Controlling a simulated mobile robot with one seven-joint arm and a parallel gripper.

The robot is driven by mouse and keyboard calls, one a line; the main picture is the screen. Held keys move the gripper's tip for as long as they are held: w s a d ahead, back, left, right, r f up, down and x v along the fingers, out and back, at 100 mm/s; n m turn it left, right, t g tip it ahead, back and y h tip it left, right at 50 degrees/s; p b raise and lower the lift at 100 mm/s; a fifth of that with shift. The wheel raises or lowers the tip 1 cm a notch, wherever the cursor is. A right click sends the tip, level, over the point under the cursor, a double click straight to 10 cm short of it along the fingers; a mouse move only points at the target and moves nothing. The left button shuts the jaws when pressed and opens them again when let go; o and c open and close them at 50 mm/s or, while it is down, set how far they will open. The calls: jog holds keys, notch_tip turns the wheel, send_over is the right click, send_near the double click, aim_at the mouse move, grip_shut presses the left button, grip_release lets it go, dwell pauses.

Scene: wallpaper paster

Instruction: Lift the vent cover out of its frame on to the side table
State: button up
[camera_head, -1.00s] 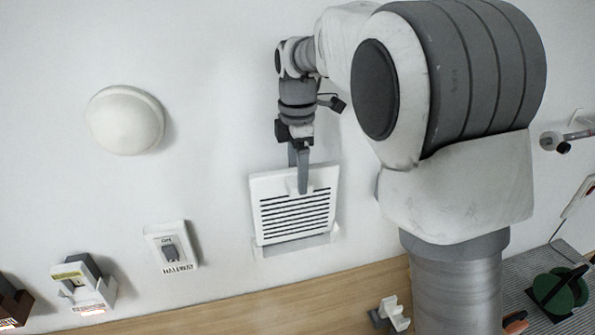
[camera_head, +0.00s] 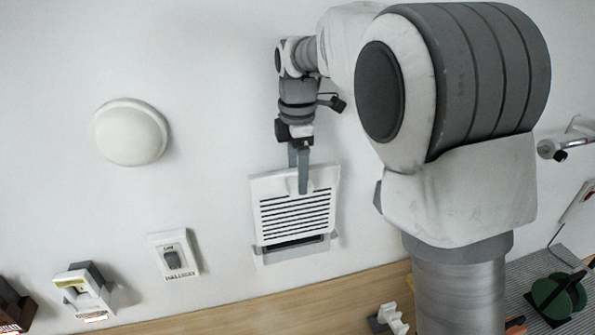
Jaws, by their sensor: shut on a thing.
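The vent cover (camera_head: 296,208) is a white square plate with several dark slots. It stands nearly upright in front of the wall. My gripper (camera_head: 301,182) is above it with fingers pointing down, shut on the tab at its top edge. The vent frame (camera_head: 292,250) is on the wall behind and below the cover. A dark opening shows between the cover's lower edge and the frame's bottom rim. The cover hides the upper part of the frame. I cannot tell which surface is the side table.
A round white dome (camera_head: 130,132) and a labelled switch (camera_head: 174,256) are on the wall to the left. A small white-and-grey box (camera_head: 84,291) is further left. A wooden surface (camera_head: 260,305) runs below. A green reel (camera_head: 558,296) stands on a grey ribbed surface (camera_head: 520,270) at right.

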jog(key=shift+r, duration=1.95)
jog(key=shift+s, duration=0.1)
